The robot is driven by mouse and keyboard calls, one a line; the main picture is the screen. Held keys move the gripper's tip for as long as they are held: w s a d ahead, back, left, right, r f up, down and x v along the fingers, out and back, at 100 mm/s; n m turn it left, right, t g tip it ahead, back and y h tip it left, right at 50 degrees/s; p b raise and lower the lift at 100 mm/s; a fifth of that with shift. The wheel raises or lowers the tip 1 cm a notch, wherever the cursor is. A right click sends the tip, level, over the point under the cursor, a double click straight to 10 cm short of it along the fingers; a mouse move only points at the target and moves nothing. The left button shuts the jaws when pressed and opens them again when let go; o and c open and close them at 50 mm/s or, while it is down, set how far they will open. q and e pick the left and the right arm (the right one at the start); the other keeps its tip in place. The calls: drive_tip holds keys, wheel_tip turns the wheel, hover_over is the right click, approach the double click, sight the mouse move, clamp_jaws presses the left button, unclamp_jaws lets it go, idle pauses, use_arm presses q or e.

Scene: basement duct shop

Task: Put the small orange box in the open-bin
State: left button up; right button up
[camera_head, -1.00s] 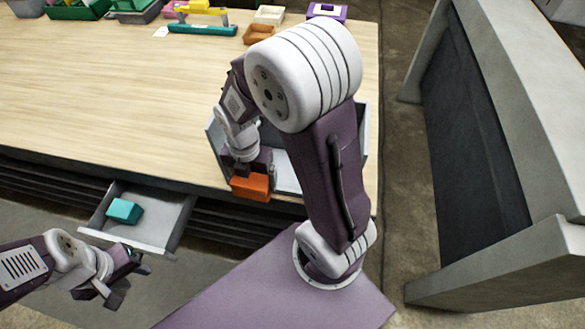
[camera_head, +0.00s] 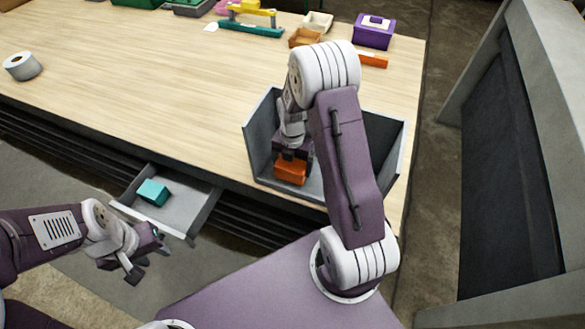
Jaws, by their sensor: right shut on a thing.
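The small orange box (camera_head: 291,171) is in my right gripper (camera_head: 292,157), which is shut on it. The box is within the outline of the grey open-bin (camera_head: 262,135), at its left front part. I cannot tell whether the box touches the bin floor. My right arm hides the middle of the bin. My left gripper (camera_head: 144,263) is empty, in front of the bench and below the open drawer. Its fingers look apart.
An open drawer (camera_head: 203,208) holding a teal box (camera_head: 153,192) juts from the bench (camera_head: 130,95). A tape roll (camera_head: 22,66) lies at left. A purple box (camera_head: 374,31), orange tray (camera_head: 304,38) and teal-yellow tool (camera_head: 251,28) stand at the back. A grey frame (camera_head: 535,150) stands at right.

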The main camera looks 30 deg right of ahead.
wheel_tip(320, 180, down, 2)
drive_tip(key=shift+w+f, duration=0.15)
drive_tip(key=shift+f, duration=0.15)
drive_tip(key=o, duration=1.5)
wheel_tip(320, 180, up, 12)
drive_tip(key=shift+r, duration=0.25)
drive_tip(key=shift+s+a+m+t, duration=0.2)
drive_tip(key=shift+s+a+m, duration=1.5)
drive_tip(key=shift+m, duration=2.75)
drive_tip(key=shift+s+a+m+t, duration=0.2)
drive_tip(key=shift+s+a+m, duration=0.6)
drive_tip(key=shift+s+m, duration=2.7)
drive_tip(key=shift+s+a+m+t, duration=0.2)
drive_tip(key=shift+s+a+m, duration=1.05)
drive_tip(key=shift+m, duration=4.1)
